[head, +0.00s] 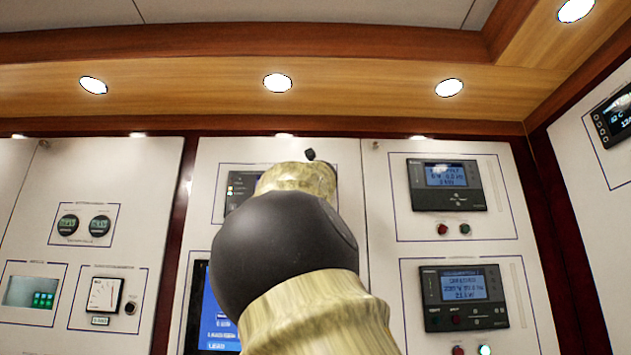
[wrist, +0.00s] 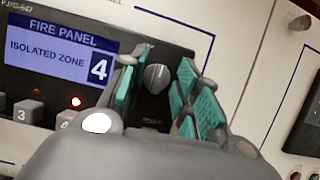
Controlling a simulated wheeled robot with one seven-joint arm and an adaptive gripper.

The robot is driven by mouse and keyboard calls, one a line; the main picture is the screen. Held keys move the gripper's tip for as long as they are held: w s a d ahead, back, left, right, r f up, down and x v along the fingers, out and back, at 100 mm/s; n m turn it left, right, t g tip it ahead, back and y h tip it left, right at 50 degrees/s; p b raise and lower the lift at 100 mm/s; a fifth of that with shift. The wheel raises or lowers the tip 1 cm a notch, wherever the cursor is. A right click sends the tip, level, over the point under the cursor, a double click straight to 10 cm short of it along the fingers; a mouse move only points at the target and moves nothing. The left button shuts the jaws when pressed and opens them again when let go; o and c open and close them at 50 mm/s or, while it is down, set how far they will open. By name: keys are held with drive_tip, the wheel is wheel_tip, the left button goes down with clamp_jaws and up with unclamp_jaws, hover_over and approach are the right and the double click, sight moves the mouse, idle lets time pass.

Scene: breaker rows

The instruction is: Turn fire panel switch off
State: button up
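The fire panel (wrist: 62,48) fills the upper left of the wrist view. It is a dark unit with a blue screen reading "FIRE PANEL, ISOLATED ZONE 4". Its round grey switch knob (wrist: 157,77) is on the right part of the unit. My gripper (wrist: 162,85) is open, with its teal-padded fingers to the left and right of the knob. There looks to be space between the knob and each finger; contact cannot be made out. The label below the knob is too small to read. In the head view my arm hides the gripper and the wall behind it.
Numbered square buttons (wrist: 27,112) and a lit red lamp (wrist: 76,102) are left of my fingers. Another dark device (wrist: 304,125) is at the right edge. In the head view, meters and screens (head: 446,185) cover the white wall panels.

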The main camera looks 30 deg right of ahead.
drive_tip(key=shift+w+f+m+p, duration=0.1)
drive_tip(key=shift+w+m+p, duration=0.05)
drive_tip(key=shift+m+p, duration=0.25)
drive_tip(key=m+g+h+p, duration=0.1)
drive_tip(key=m+g+p, duration=0.1)
drive_tip(key=m+p, duration=0.4)
drive_tip(key=m+g+h+p, duration=0.1)
drive_tip(key=m+g+p, duration=0.2)
drive_tip(key=m+p, duration=0.3)
drive_tip(key=m+g+h+p, duration=0.1)
drive_tip(key=m+g+p, duration=0.1)
drive_tip(key=m+p, duration=0.5)
drive_tip(key=shift+w+a+r+g+h+p, duration=0.15)
drive_tip(key=shift+a+r+g+h+p, duration=0.2)
drive_tip(key=shift+p, duration=0.6)
drive_tip(key=shift+p, duration=0.4)
drive_tip(key=m+g+p, duration=0.1)
drive_tip(key=m+p, duration=0.2)
drive_tip(key=p, duration=0.6)
drive_tip(key=shift+b+v, duration=1.2)
drive_tip(key=shift+v, duration=0.85)
